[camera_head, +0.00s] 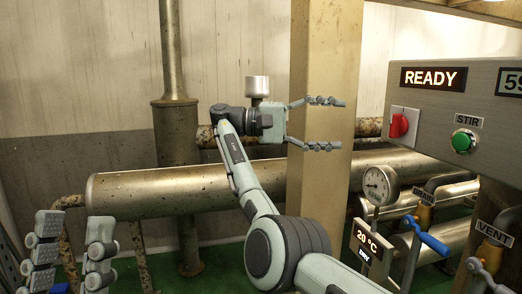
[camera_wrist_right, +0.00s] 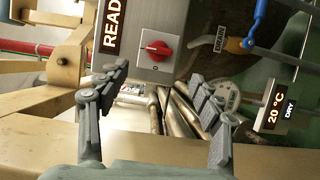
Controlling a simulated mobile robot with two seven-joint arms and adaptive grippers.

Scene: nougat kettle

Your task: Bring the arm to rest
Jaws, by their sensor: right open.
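My right gripper (camera_head: 338,124) is open and empty, held up in the middle of the head view with its fingers pointing right, in front of a tan post. In the right wrist view its two fingers (camera_wrist_right: 160,85) stand wide apart with nothing between them. My right arm (camera_head: 245,180) reaches up from the bottom of the head view. My left gripper (camera_head: 70,252) shows at the lower left edge, its two fingers upright and apart, with nothing between them.
The control panel (camera_head: 455,85) reads READY and has a red knob (camera_head: 399,124) and a green button (camera_head: 463,141). A gauge (camera_head: 377,185), a blue drain lever (camera_head: 432,243) and a vent valve (camera_head: 489,255) stand at right. Large pipes (camera_head: 150,192) run behind my arm.

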